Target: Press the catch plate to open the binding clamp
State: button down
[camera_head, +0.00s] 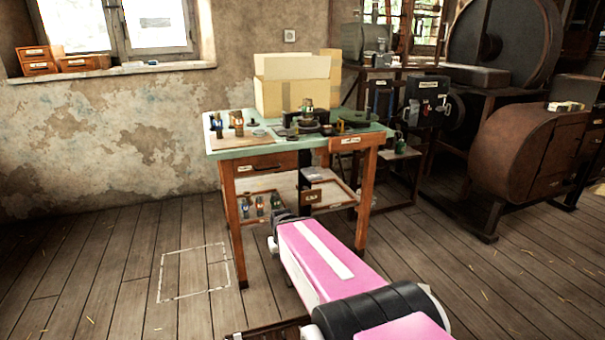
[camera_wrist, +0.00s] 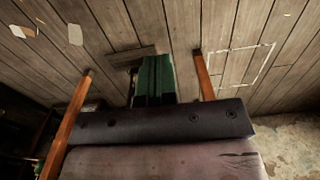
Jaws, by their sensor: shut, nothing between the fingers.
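The catch plate and the binding clamp cannot be told apart among the small dark fittings (camera_head: 310,124) on the table, which are too small to read in the head view. The table (camera_head: 262,141) has a pale green top and orange-brown wooden legs. My pink arm reaches towards its front, and the dark end of my gripper (camera_head: 284,214) is low before the table, below the top. The gripper is shut and holds nothing. The wrist view shows floorboards, two wooden legs and a green block (camera_wrist: 154,78), with a dark bolted bar across the middle.
A cardboard box (camera_head: 292,92) stands at the back of the table. A black labelled machine (camera_head: 427,94) and a rusty drum-shaped machine (camera_head: 525,145) stand right. Floor at left is clear.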

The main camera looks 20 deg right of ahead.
jog(key=shift+a, duration=0.1)
notch_tip(320, 180, up, 30)
jog(key=f+t, duration=0.1)
jog(key=t, duration=0.2)
send_over(314, 177)
jog(key=s, duration=0.3)
jog(key=shift+s+r, duration=0.15)
jog(key=shift+r, duration=0.05)
jog(key=x, duration=1.3)
jog(key=shift+s, duration=0.25)
jog(key=shift+f, duration=0.5)
jog(key=shift+f, duration=0.1)
